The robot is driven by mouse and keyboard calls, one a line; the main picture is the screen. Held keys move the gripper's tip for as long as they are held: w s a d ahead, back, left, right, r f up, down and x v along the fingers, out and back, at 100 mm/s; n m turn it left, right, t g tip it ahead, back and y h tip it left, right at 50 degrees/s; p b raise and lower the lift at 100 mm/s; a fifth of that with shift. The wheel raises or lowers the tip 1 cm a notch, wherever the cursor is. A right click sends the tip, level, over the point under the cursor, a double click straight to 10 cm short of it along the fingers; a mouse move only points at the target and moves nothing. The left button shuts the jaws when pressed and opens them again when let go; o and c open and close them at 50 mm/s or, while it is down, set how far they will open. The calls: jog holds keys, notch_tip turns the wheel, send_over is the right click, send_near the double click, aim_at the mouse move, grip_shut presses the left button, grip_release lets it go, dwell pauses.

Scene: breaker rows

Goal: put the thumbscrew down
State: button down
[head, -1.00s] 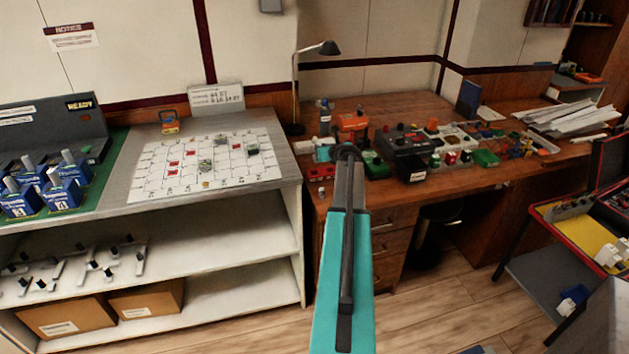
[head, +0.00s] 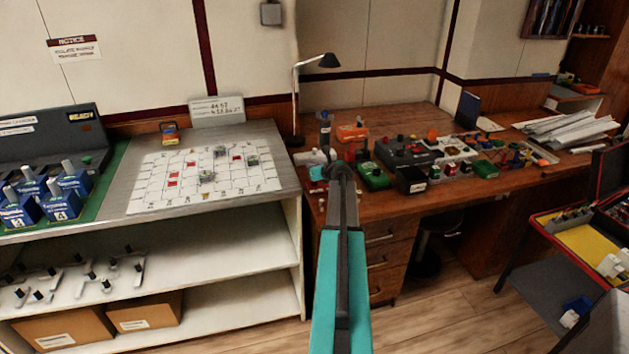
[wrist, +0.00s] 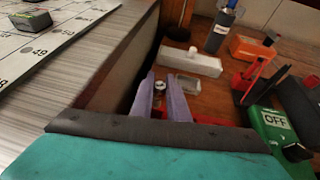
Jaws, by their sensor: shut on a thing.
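In the wrist view my gripper (wrist: 163,96) points over the wooden bench near its left edge. Its two pale purple-grey fingers are close together, with a small shiny metallic piece between them, which looks like the thumbscrew (wrist: 159,86). The piece is small and partly covered by the fingers. I cannot tell whether it touches the bench top. In the head view my teal and black arm hides the thumbscrew and the fingertips.
Near the fingers are a white box (wrist: 190,62), a grey bottle (wrist: 222,28), an orange item (wrist: 250,48) and a green OFF box (wrist: 275,125). A shelf unit with a printed grid sheet (head: 150,195) stands left. The rear bench top (head: 400,118) is fairly clear.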

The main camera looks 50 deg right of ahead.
jog(key=shift+f, duration=1.05)
jog(key=shift+f, duration=0.1)
jog(key=shift+f, duration=1.8)
jog(key=shift+f, duration=0.15)
jog(key=c, duration=1.7)
grip_release()
jog(key=shift+r, duration=0.2)
jog(key=shift+b+v, duration=0.7)
jog(key=shift+v, duration=5.35)
